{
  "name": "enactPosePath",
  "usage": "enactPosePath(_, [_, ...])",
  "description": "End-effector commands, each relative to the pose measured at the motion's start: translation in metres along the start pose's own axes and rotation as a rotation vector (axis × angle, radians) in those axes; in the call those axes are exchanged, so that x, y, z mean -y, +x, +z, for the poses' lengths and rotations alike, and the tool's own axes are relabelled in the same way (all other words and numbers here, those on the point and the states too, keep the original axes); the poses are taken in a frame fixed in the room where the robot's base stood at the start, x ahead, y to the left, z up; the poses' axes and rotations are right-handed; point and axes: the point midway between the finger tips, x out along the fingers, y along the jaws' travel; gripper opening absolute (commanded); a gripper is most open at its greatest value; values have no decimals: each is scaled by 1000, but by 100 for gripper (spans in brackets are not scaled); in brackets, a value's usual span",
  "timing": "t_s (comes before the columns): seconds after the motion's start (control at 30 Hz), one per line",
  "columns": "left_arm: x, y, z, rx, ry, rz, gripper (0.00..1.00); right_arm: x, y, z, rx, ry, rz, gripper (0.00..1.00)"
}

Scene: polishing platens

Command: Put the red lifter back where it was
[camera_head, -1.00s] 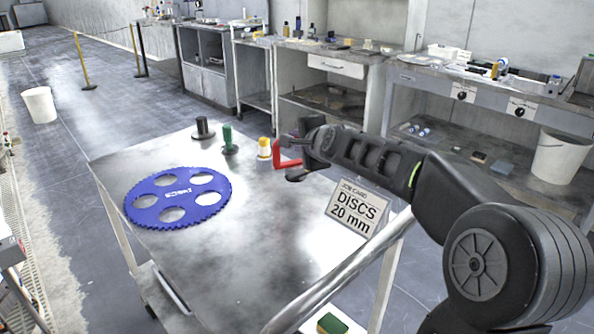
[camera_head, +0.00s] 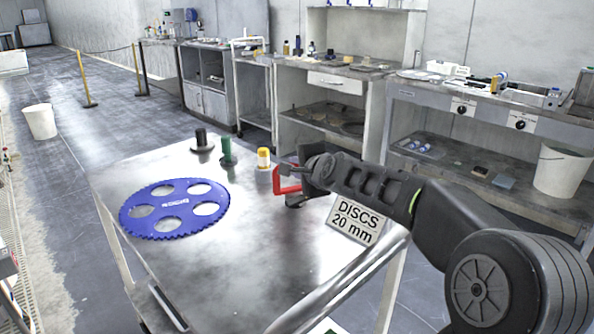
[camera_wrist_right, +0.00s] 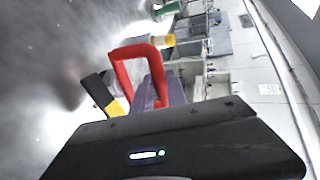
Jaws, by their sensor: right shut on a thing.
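The red lifter (camera_head: 287,181) shows its red bracket-shaped handle at the back right of the metal table (camera_head: 262,228). My right gripper (camera_head: 303,178) is shut on it. In the right wrist view the red handle (camera_wrist_right: 123,62) stands beyond the gripper's body. A dark patch under the gripper is close to the table top; I cannot tell whether the lifter touches the table. My left gripper is not in view.
A blue toothed disc (camera_head: 172,228) with round holes lies flat on the table's left. A card reading "DISCS 20 mm" (camera_head: 356,219) stands at the right edge, below my right arm. The table's middle is clear. Benches and shelves line the back wall.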

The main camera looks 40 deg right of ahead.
Motion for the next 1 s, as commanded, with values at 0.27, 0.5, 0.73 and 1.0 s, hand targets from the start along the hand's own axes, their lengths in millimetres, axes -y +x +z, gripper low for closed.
enactPosePath(0.27, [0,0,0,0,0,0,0,-1,0,0,0,0,0,25])
enactPosePath(0.5, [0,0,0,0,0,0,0,-1,0,0,0,0,0,40])
enactPosePath(0.73, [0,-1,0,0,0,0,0,1,0,0,0,0,0,40])
enactPosePath(1.0, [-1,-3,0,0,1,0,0,2,-29,0,-1,1,-2,40])
